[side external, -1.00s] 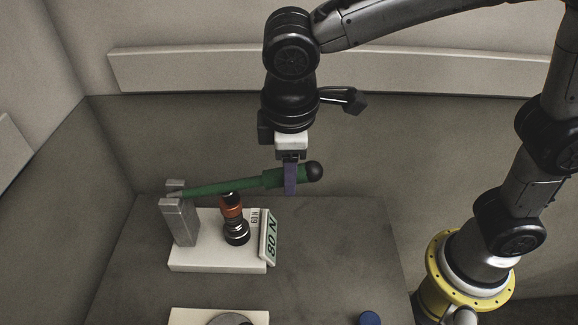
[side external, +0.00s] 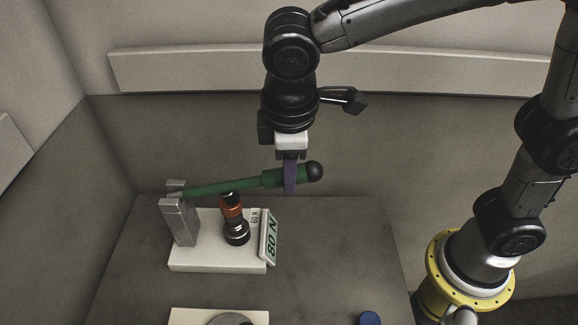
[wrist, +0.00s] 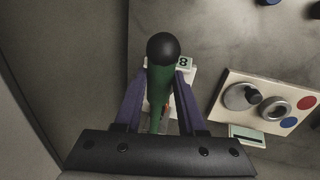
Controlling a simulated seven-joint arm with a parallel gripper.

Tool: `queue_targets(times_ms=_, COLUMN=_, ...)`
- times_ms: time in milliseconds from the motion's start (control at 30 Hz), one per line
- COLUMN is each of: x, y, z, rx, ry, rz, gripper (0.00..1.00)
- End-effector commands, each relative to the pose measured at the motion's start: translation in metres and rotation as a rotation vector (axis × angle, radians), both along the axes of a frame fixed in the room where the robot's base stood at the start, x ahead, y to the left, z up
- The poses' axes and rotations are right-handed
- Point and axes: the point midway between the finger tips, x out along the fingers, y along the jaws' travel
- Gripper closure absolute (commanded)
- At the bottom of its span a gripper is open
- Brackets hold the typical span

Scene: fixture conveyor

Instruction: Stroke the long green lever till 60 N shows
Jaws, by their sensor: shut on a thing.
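The long green lever (side external: 228,185) runs from a grey upright bracket (side external: 180,221) at the left to a black ball end at the right. It tilts slightly up toward the ball. My gripper (side external: 290,182) is shut on the lever's thick grip just short of the ball. In the wrist view the lever (wrist: 160,88) lies between my two purple fingers. Below the lever an orange and black plunger (side external: 234,222) stands on a white base (side external: 210,262). The tilted display (side external: 270,238) reads 80 N, and a label (side external: 255,217) beside it reads 60 N.
A second pale panel (wrist: 236,97) has round metal parts and red and blue spots; a small display (wrist: 246,136) sits beside it. A blue round thing (side external: 369,318) is at the table's (side external: 340,250) front edge. The table right of the lever's base is clear.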

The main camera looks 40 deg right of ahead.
Motion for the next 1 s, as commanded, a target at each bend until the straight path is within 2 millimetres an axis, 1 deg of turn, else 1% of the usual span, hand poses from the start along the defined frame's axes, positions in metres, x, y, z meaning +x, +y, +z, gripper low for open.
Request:
queue_targets(times_ms=567, x=0.0, y=0.0, z=0.0, rx=0.005, ry=-0.004, rz=0.0, gripper=1.0)
queue_targets(times_ms=667, x=-0.002, y=-0.002, z=-0.006, rx=0.02, ry=-0.022, rz=0.0, gripper=1.0)
queue_targets(times_ms=1000, x=-0.007, y=-0.008, z=-0.04, rx=0.132, ry=-0.135, rz=0.0, gripper=1.0)
